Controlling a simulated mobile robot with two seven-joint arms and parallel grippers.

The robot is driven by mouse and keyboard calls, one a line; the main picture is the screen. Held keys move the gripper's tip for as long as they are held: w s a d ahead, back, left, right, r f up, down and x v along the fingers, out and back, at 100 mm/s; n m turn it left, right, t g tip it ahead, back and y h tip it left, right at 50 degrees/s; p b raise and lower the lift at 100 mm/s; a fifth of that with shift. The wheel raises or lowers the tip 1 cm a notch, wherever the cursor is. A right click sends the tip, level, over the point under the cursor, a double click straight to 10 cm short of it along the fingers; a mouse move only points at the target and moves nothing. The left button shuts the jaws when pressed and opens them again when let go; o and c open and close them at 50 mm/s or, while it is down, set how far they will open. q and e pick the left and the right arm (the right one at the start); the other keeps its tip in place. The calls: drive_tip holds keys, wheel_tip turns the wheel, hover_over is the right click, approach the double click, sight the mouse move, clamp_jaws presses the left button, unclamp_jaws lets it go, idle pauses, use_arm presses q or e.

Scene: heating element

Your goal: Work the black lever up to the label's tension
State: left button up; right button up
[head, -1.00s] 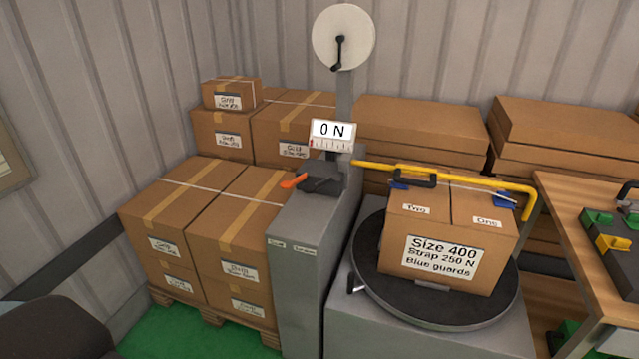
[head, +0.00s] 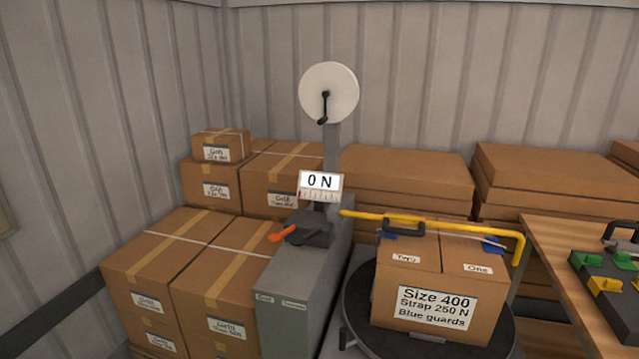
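The strapping machine (head: 302,290) is a grey cabinet with a dark tensioner head (head: 311,230) on top. A lever with an orange grip (head: 282,236) sticks out to the left of the head; a separate black lever cannot be made out clearly. The display above (head: 320,181) reads 0 N. The carton (head: 436,262) on the black turntable (head: 358,306) has a label (head: 436,307) reading Size 400, Strap 250 N, Blue guards. Blue guards (head: 492,244) sit on its top edges. Neither of my grippers is in view.
A yellow bar (head: 440,222) runs over the carton and bends down at its right. A white reel with a black crank (head: 329,92) stands above the machine. Stacked cartons (head: 160,265) crowd the left. A wooden table (head: 560,262) with green and yellow clamps is at the right.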

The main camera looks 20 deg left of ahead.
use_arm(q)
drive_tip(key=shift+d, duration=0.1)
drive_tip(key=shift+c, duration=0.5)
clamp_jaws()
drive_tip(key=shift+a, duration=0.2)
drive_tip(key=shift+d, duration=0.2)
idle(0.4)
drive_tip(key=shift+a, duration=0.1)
